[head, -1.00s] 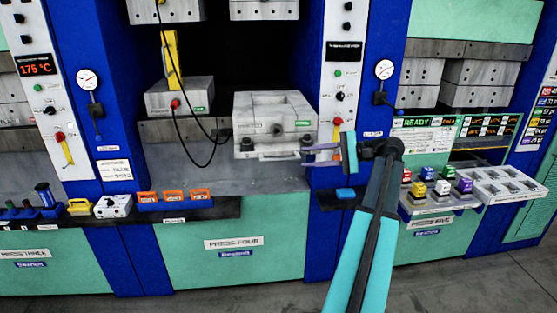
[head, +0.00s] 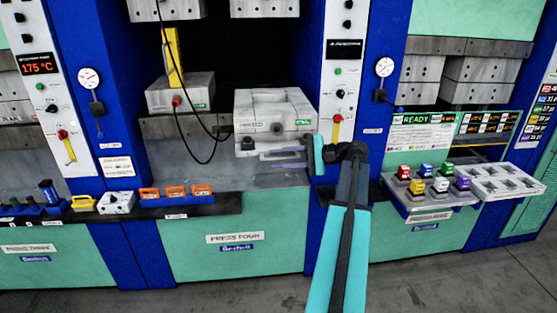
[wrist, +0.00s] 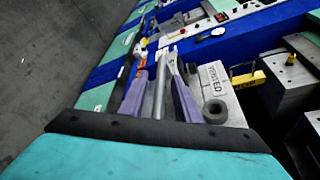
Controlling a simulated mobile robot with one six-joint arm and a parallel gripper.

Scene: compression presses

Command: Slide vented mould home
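The vented mould (head: 273,122) is a grey block with a recessed top. It sits in the opening of press four, on the right part of its bed, beside another grey block. Its "VENTED" face shows in the wrist view (wrist: 213,78). A pale bar handle (head: 272,154) runs along its front. My gripper (head: 285,152) is at this handle, reaching from the right. In the wrist view my two purple fingers (wrist: 158,85) stand apart on either side of the grey bar (wrist: 160,88). A narrow gap shows on the left side; contact on the right is unclear.
A grey block (head: 180,95) with a yellow upright and a black cable stands left of the mould. The cable (head: 205,160) hangs in front of the bed. Orange-handled items (head: 175,191) line the front shelf. A blue column (head: 325,225) stands right of the opening.

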